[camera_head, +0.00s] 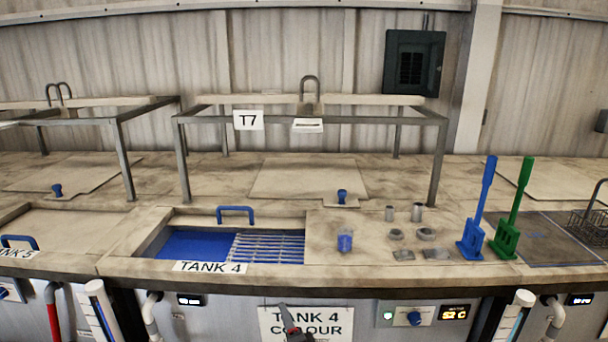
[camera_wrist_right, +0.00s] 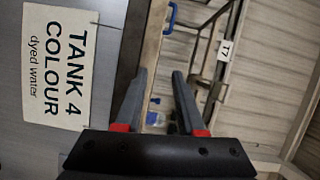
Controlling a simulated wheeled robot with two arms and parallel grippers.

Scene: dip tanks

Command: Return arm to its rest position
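My right gripper (camera_head: 289,318) shows at the bottom centre of the head view, in front of the TANK 4 COLOUR sign (camera_head: 318,323) on the tank's front panel. In the right wrist view the two fingers of the right gripper (camera_wrist_right: 160,73) stand apart with nothing between them. The same sign (camera_wrist_right: 60,65) is to their left in that view. Most of the right arm is out of the head view. My left arm and gripper are not in view.
Tank 4 (camera_head: 190,245) holds blue liquid, with a metal grating (camera_head: 268,248) over its right part. A blue paddle (camera_head: 477,220), a green paddle (camera_head: 513,215), a wire basket (camera_head: 589,228) and small metal parts stand on the counter (camera_head: 400,290). A metal frame (camera_head: 437,160) rises behind.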

